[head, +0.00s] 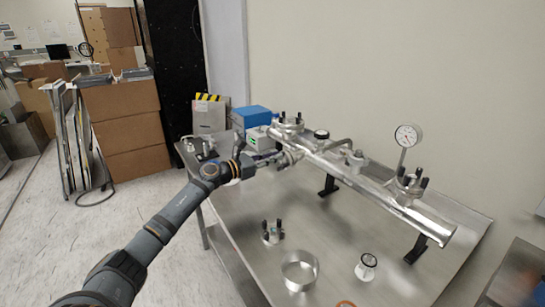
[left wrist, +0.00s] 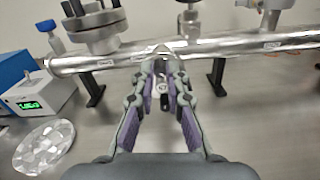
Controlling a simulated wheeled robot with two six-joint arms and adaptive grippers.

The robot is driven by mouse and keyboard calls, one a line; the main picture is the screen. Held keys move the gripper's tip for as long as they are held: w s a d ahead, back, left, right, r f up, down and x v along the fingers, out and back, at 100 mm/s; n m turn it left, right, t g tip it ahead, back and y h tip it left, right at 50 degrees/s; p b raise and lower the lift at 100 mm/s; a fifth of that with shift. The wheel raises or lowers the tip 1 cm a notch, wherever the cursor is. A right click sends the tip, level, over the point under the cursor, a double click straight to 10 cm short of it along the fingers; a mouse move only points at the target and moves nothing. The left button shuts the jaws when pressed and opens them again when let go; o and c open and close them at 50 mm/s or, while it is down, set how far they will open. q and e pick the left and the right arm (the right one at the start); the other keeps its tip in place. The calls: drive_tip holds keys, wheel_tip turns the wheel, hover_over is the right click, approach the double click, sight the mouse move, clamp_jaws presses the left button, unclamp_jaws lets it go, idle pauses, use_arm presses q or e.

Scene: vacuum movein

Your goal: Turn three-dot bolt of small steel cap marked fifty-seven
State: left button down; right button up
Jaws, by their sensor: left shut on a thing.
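My left gripper (head: 287,158) reaches in from the left to the near side of the long shiny steel tube (head: 340,178). In the left wrist view, the left gripper (left wrist: 161,62) has its fingertips close together at the tube, shut on a small steel piece (left wrist: 162,87) with a dark mark, too small to read. A small steel cap with black bolts (head: 272,233) stands on the table. Other flanges with black bolts sit on the tube, at its far end (head: 288,123) and near end (head: 408,184). I cannot read a fifty-seven or dots anywhere. My right gripper is out of view.
The steel table (head: 338,262) carries an open metal ring (head: 299,268) and a small round gauge (head: 367,262). A dial gauge (head: 407,136) rises from the tube. A blue box (head: 250,116) and a box with a green display (left wrist: 35,100) stand behind. Black feet hold the tube.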

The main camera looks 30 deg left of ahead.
use_arm(q)
drive_tip(key=shift+n+p, duration=8.75)
drive_tip(key=shift+n, duration=4.55)
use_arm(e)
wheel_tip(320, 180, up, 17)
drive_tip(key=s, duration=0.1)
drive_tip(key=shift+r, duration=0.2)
use_arm(q)
drive_tip(key=shift+f, duration=0.1)
drive_tip(key=c, duration=1.4)
unclamp_jaws()
